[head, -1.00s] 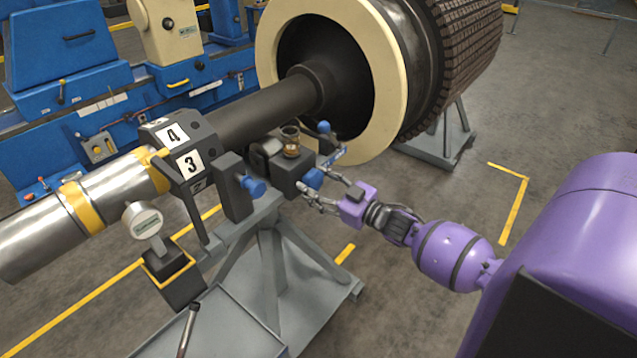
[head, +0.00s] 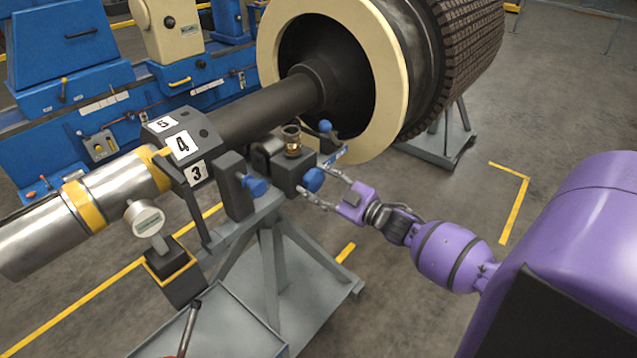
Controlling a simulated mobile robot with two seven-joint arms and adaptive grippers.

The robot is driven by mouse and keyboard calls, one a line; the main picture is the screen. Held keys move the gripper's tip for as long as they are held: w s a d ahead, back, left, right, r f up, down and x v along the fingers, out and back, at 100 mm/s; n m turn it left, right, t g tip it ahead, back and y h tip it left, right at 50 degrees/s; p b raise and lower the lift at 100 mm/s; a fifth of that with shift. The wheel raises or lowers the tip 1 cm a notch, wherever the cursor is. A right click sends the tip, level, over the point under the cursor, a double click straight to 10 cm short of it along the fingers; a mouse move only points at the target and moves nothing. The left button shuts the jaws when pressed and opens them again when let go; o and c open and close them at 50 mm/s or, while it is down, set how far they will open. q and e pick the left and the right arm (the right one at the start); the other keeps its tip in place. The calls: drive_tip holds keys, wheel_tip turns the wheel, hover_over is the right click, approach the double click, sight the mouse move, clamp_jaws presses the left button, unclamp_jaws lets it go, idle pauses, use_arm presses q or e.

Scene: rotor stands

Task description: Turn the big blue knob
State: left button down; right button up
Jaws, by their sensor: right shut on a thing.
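The big blue knob (head: 313,179) sits on the front of a dark block on the grey rotor stand (head: 276,228), in the middle of the head view. My purple right gripper (head: 317,182) reaches it from the right. Its two grey fingers lie on either side of the knob, and it is shut on it. Part of the knob is hidden by the fingers. A dark collar (head: 182,138) with white number plates sits on the shaft to the left; plates 5, 4 and 3 show. My left gripper is not in view.
A smaller blue knob (head: 254,186) is left of the gripped one, and another (head: 325,126) is behind it. A brass fitting (head: 292,141) stands on the block. The large cream-ringed rotor (head: 392,85) is close behind. Open floor (head: 420,300) lies front right.

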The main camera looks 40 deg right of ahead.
drive_tip(key=o, duration=1.1)
drive_tip(key=shift+d+r, duration=0.1)
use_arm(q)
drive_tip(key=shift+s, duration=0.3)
use_arm(e)
drive_tip(key=shift+o, duration=0.2)
drive_tip(key=shift+s, duration=0.25)
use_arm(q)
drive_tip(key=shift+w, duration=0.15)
use_arm(e)
drive_tip(key=v, duration=1.1)
drive_tip(key=shift+s, duration=0.25)
drive_tip(key=shift+d, duration=0.1)
